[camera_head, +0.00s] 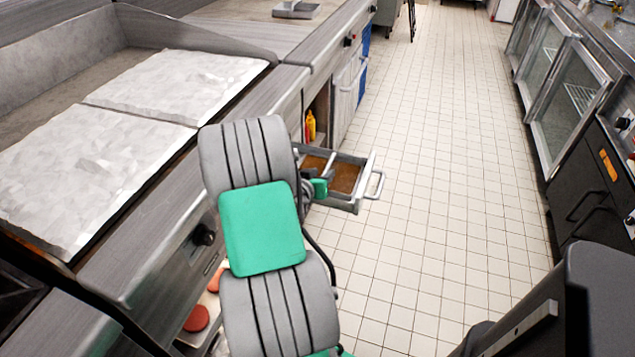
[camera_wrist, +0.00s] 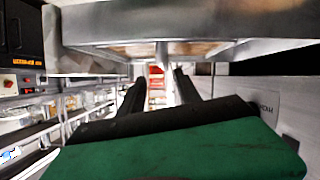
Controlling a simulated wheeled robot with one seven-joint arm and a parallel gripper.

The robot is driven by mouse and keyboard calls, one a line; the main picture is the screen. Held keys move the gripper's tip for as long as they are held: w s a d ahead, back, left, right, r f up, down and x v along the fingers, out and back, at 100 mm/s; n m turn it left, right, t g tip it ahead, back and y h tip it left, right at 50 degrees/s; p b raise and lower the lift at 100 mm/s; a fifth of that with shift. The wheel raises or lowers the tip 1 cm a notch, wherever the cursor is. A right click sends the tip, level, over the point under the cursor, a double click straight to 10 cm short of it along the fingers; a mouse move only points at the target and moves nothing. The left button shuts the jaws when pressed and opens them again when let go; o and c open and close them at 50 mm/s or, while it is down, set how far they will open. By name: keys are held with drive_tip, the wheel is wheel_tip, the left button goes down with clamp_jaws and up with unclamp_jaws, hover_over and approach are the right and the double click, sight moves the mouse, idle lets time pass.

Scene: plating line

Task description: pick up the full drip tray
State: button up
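The drip tray (camera_head: 357,159) is a grey metal tray with brown contents and a bar handle (camera_head: 378,183) on its right side. It sticks out from the front of the griddle counter. My gripper (camera_head: 322,178) is at the tray's near left part in the head view, partly hidden behind my arm. In the wrist view its two dark fingers (camera_wrist: 159,78) are apart, so it is open. A broad metal body, which looks like the tray (camera_wrist: 200,22), spans the top of that view above the fingers. Contact between fingers and tray cannot be told.
The griddle (camera_head: 180,85) with pale sheets lies on the left counter. Red and yellow bottles (camera_head: 310,126) stand on a shelf behind the tray. Red round items (camera_head: 197,318) lie on a lower shelf. The tiled floor (camera_head: 440,150) is clear; glass-door cabinets (camera_head: 570,95) line the right.

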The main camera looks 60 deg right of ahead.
sight(328, 165)
drive_tip(key=shift+w+f, duration=0.25)
drive_tip(key=shift+f, duration=0.3)
drive_tip(key=shift+w+d+f, duration=0.1)
drive_tip(key=shift+w+d, duration=0.05)
drive_tip(key=x, duration=0.5)
drive_tip(key=b+x, duration=0.1)
drive_tip(key=x, duration=0.1)
drive_tip(key=shift+w+d+r, duration=0.1)
drive_tip(key=shift+d+r, duration=0.1)
drive_tip(key=shift+d, duration=0.1)
drive_tip(key=shift+c, duration=0.3)
clamp_jaws()
